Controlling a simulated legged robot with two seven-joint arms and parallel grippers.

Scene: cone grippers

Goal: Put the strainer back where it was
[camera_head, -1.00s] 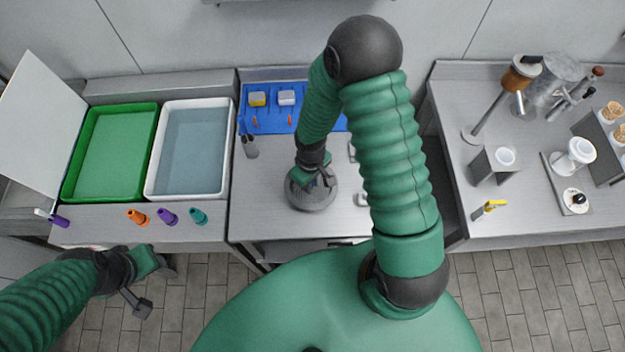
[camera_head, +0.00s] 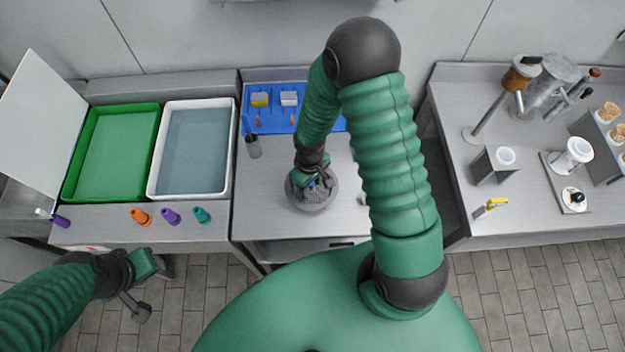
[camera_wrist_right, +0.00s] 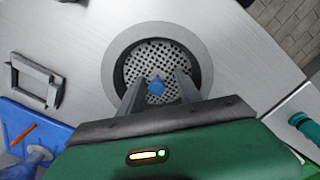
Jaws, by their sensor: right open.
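The strainer (camera_wrist_right: 147,62) is a grey round perforated disc with a blue knob (camera_wrist_right: 157,85) in its middle. It sits inside a round grey ring (camera_wrist_right: 206,65) in the metal counter, seen in the right wrist view. My right gripper (camera_wrist_right: 157,85) is open, its two fingers spread on either side of the blue knob, apart from it. In the head view my right gripper (camera_head: 316,183) is over the same round grey fitting (camera_head: 312,203) and hides part of it. My left gripper (camera_head: 146,285) hangs at the lower left, in front of the counter; its jaw opening is unclear.
A green tray (camera_head: 72,165) and a white basin (camera_head: 228,150) stand on the left. Orange, purple and teal cones (camera_head: 202,215) line the front edge. A blue mat (camera_head: 275,122) lies behind. A square grey frame (camera_wrist_right: 35,80) is near the fitting.

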